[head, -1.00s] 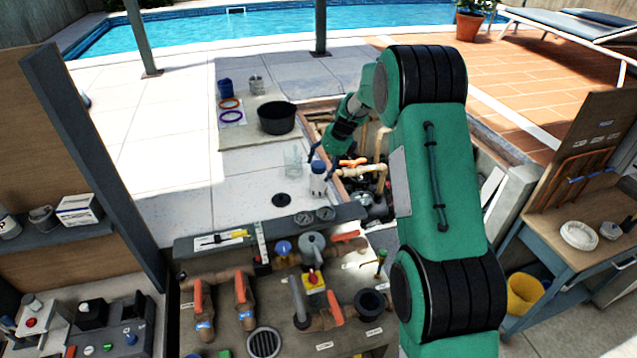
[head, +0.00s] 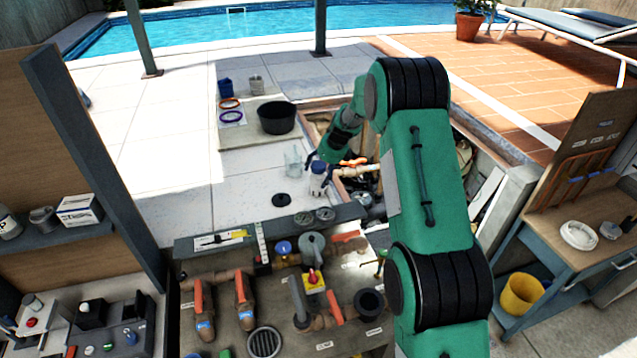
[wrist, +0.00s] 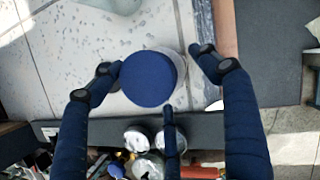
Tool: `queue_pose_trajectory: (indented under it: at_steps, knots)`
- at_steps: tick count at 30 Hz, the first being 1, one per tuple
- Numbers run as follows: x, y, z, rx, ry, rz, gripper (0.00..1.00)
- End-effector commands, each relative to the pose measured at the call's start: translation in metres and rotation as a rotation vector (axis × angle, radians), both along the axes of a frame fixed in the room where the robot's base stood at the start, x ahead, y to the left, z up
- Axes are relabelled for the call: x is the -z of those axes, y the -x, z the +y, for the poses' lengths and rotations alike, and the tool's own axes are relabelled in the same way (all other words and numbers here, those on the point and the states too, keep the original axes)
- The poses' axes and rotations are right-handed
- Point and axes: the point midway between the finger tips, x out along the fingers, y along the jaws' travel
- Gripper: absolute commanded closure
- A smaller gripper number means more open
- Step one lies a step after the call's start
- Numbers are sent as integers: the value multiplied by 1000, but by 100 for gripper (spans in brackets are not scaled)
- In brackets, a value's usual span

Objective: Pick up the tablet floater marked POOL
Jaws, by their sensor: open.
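The floater (head: 317,188) is a small pale cylinder with a dark blue top, standing upright on the pale slab near the pit edge. Its marking cannot be read. In the wrist view its round blue cap (wrist: 148,80) is between my dark blue fingers. My gripper (head: 320,163) is over the floater from above; it also shows in the wrist view (wrist: 155,66). The fingers are open and spread, one on each side of the cap, with a third finger below it. The left fingertip looks very near the cap; contact cannot be told.
A clear beaker (head: 293,161) stands just behind and left of the floater. A black disc (head: 281,200) lies to its left and gauges (head: 304,218) are in front. The open pit with pipes (head: 358,170) is at right. A black tub (head: 276,118) stands farther back.

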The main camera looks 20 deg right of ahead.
Motion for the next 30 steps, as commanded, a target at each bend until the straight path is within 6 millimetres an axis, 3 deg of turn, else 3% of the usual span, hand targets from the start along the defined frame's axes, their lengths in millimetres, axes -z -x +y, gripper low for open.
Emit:
queue_pose_trajectory:
  at_steps: [6, 12, 29, 30]
  knots:
    - [23, -7, 3, 0, 0, 1, 24]
    - [33, -11, 5, 1, 0, 1, 24]
    - [34, -11, 5, 1, 0, 1, 24]
    - [34, -11, 5, 1, 0, 1, 30]
